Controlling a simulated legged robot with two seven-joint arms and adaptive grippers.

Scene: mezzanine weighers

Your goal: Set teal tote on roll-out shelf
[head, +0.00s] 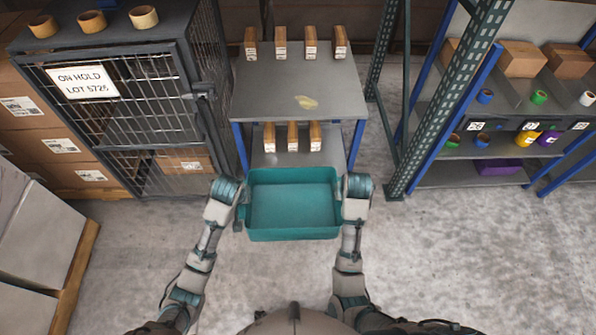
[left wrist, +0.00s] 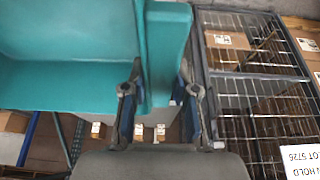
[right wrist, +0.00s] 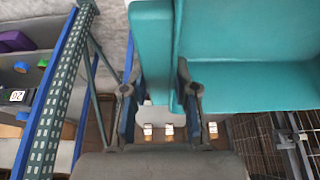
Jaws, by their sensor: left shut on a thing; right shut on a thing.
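The teal tote (head: 293,236) is empty and held level between my two arms, in front of a grey shelf unit with blue legs. My left gripper (head: 238,204) is shut on the tote's left side wall; the left wrist view shows its fingers (left wrist: 160,105) on either side of the teal wall (left wrist: 165,50). My right gripper (head: 345,202) is shut on the right side wall, also seen between the fingers (right wrist: 160,105) in the right wrist view. The unit's upper shelf (head: 270,98) and lower shelf (head: 335,150) stand beyond the tote, whose far rim covers part of the lower one.
Several narrow boxes (head: 281,50) line the upper shelf's back, and three boxes (head: 292,137) stand on the lower shelf. A tan patch (head: 306,102) lies on the upper shelf. A wire cage (head: 130,95) is left; a green perforated post (head: 440,110) and a rack (head: 470,148) are right.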

